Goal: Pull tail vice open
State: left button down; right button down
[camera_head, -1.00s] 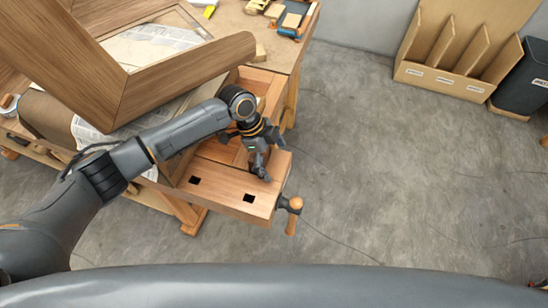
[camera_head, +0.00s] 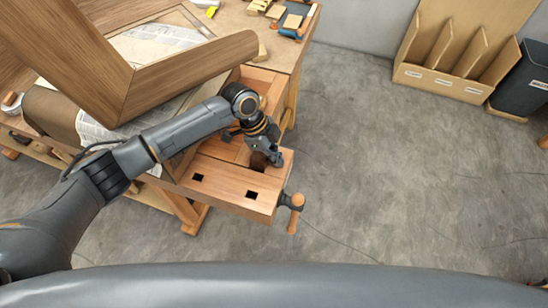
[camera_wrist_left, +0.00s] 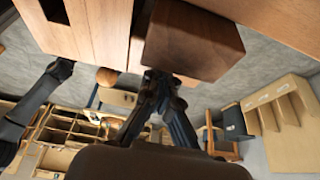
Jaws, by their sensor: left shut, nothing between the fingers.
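The tail vice (camera_head: 222,182) is the light wooden block at the near right end of the workbench, with square dark holes in its top. Its wooden handle (camera_head: 294,213) hangs from a dark hub at the end. My left gripper (camera_head: 276,162) is shut and empty, pointing down at the vice's far right corner. A dark brown piece (camera_head: 258,161) sits beside the fingers. In the left wrist view the closed fingertips (camera_wrist_left: 160,80) are by a dark brown wooden block (camera_wrist_left: 190,42); I cannot tell whether they touch it.
A large bent wooden lamination (camera_head: 185,72) covers the left of the bench. Wood pieces and a blue-handled tool (camera_head: 290,34) lie at the back. A divided wooden bin (camera_head: 440,82) and a dark bin (camera_head: 522,80) stand at the back right. The floor right of the bench is clear.

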pick_arm(q)
jog(key=shift+s+d+f, duration=0.35)
jog(key=shift+d+f, duration=0.25)
jog(key=shift+d, duration=0.25)
pick_arm(e)
jog(key=shift+f, duration=0.2)
jog(key=shift+d, duration=0.1)
pick_arm(q)
jog(key=c, duration=1.1)
grip_release()
jog(key=shift+w+f, duration=0.2)
jog(key=shift+w, duration=0.1)
jog(key=o, duration=1.1)
jog(key=shift+w+d, duration=0.2)
jog(key=shift+w, duration=0.05)
jog(key=shift+c, duration=0.2)
jog(key=shift+o, duration=0.2)
jog(key=shift+a+r, duration=0.2)
pick_arm(e)
jog(key=shift+w, duration=0.2)
